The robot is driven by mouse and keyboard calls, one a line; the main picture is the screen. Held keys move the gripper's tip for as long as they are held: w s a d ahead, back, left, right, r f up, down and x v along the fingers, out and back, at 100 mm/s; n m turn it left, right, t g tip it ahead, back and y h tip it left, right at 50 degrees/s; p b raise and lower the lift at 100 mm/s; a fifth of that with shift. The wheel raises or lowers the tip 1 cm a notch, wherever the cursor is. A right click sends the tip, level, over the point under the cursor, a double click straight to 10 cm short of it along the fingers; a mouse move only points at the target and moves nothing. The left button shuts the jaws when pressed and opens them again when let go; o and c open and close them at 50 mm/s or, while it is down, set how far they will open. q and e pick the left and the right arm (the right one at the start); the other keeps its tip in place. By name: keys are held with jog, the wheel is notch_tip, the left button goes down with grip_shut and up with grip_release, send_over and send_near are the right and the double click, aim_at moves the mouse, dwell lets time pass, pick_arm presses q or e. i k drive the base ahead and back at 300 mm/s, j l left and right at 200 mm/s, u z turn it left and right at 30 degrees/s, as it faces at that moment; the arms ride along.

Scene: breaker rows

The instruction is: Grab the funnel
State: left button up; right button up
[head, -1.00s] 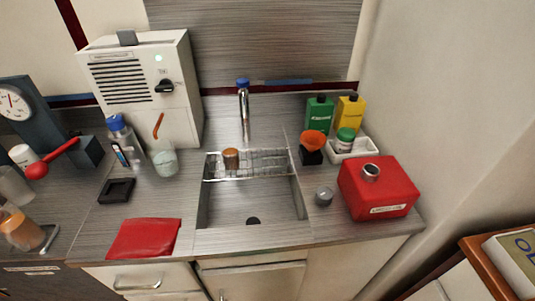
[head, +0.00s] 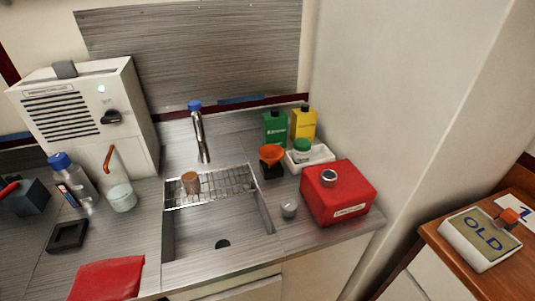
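The orange funnel (head: 271,153) sits mouth up in a small black holder (head: 272,171) on the counter, just right of the sink's back right corner. It is in front of the green bottle and left of the white tray. Neither of my grippers shows in the head view.
A red canister (head: 337,197) with a metal cap stands right of the sink (head: 200,240), a small grey knob-like piece (head: 289,209) beside it. A green bottle (head: 275,127), a yellow bottle (head: 303,123) and a white tray (head: 322,157) are behind. The faucet (head: 200,135) rises behind the sink.

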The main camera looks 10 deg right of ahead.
aim_at(271, 154)
jog(key=i+l+z, duration=0.1)
jog(key=l+z, duration=0.25)
jog(key=i+l+z, duration=0.15)
jog(key=l+z, duration=0.2)
